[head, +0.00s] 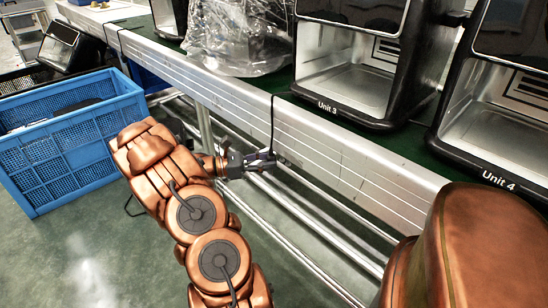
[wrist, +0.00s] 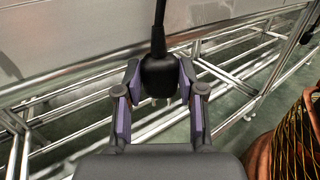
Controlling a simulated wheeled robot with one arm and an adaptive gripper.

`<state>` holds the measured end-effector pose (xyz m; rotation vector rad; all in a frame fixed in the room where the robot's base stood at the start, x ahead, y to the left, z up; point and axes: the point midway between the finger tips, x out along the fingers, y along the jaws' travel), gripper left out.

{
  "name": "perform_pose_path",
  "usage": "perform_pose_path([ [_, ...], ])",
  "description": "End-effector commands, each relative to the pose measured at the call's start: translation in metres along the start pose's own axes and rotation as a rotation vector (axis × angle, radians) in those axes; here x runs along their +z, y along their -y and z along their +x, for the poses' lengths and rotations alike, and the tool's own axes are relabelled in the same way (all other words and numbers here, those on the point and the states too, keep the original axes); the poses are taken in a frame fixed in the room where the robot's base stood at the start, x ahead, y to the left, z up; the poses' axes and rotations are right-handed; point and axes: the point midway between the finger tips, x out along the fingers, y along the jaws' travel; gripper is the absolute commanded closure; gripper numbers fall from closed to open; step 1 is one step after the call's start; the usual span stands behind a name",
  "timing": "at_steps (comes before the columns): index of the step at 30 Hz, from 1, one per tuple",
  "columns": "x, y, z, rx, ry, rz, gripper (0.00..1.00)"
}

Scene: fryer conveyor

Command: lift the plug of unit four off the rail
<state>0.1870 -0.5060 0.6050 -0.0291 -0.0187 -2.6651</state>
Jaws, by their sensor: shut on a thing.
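My gripper (head: 262,161) is in front of the rail (head: 330,150), below the left side of unit 3 (head: 345,60). In the wrist view its purple-padded fingers (wrist: 158,95) are shut on a black plug (wrist: 158,76), one on each side. The plug hangs upright with its prongs down. Its black cord (wrist: 158,25) runs straight up, and in the head view the cord (head: 272,120) still drapes over the rail. Unit 4 (head: 500,125) stands at the right on the green belt. I cannot see which unit the cord joins.
A blue crate (head: 70,150) stands on the floor at the left. Clear plastic wrap (head: 235,35) lies on the belt left of unit 3. Metal frame tubes (head: 310,225) run below the rail. Floor is open at the lower left.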

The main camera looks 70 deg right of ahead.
Motion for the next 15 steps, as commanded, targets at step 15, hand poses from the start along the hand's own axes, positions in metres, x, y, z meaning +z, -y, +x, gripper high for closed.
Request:
perform_pose_path([
  [15,0.002,-0.001,-0.035,0.002,-0.002,0.003,0.89],
])
